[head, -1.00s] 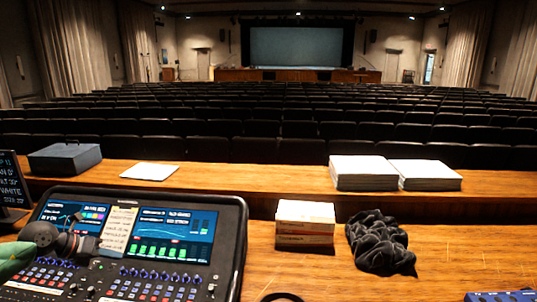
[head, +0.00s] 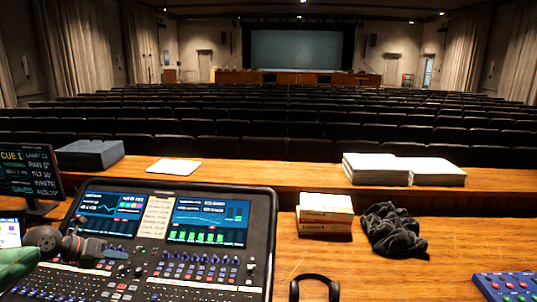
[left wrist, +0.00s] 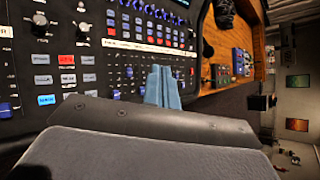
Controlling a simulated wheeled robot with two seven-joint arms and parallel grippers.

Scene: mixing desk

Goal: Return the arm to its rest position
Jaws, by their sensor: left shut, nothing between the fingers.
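My left gripper (head: 116,254) shows at the lower left of the head view, with its dark wrist and part of my green arm behind it. It is over the left part of the black mixing console (head: 262,240). In the left wrist view its two blue-grey fingers (left wrist: 163,86) are together, with nothing seen between them. Behind them are the console's buttons and faders (left wrist: 68,78). I cannot tell how high the fingertips are above the console. My right gripper is not in view.
A monitor (head: 30,172) stands left of the console. To its right are a small box stack (head: 325,215), crumpled black cloth (head: 393,230), a black band (head: 314,282) and a blue button box (head: 508,287). Paper stacks (head: 376,169) lie on the rear ledge. Bare desk separates these items.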

